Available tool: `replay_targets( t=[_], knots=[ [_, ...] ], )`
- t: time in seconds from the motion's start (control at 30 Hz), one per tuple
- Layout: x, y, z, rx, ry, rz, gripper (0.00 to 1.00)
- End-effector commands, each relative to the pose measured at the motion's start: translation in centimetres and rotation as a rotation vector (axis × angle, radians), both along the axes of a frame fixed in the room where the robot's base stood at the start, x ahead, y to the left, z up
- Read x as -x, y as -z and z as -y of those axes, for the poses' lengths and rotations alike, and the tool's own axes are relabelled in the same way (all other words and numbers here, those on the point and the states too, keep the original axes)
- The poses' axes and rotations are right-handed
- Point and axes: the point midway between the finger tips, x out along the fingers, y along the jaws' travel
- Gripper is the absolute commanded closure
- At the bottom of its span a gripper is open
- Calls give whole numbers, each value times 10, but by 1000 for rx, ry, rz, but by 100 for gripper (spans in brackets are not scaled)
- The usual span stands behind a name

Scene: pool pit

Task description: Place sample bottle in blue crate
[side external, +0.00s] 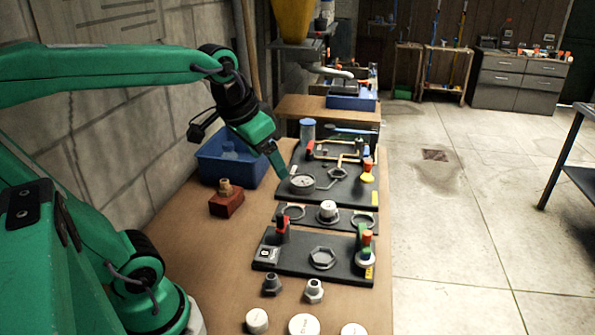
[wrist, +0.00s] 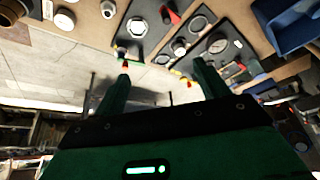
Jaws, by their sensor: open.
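The blue crate (side external: 246,177) stands on the wooden bench against the block wall. A pale, translucent bottle (side external: 229,151), likely the sample bottle, shows inside the crate; its lower part is hidden by the crate wall. My gripper (side external: 282,168) is to the right of the crate, above the black panel with the gauge, apart from the bottle. In the wrist view my gripper (wrist: 163,78) has its two fingers spread with nothing between them. The crate (wrist: 289,31) also shows at the upper right of the wrist view.
Black panels (side external: 310,255) with valves, a gauge (side external: 301,182) and fittings fill the bench's right side. A brown block with a brass fitting (side external: 226,200) sits before the crate. White caps (side external: 304,324) lie at the front. A blue-grey cylinder (side external: 308,128) stands behind the gauge.

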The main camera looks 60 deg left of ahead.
Motion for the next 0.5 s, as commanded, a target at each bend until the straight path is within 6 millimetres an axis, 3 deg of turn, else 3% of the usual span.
replay_targets(
  t=[0.2, 0.5],
  knots=[
    [35, 23, 30, 21, 46, 57, 26],
    [51, 38, 41, 35, 64, 82, 26]
  ],
)
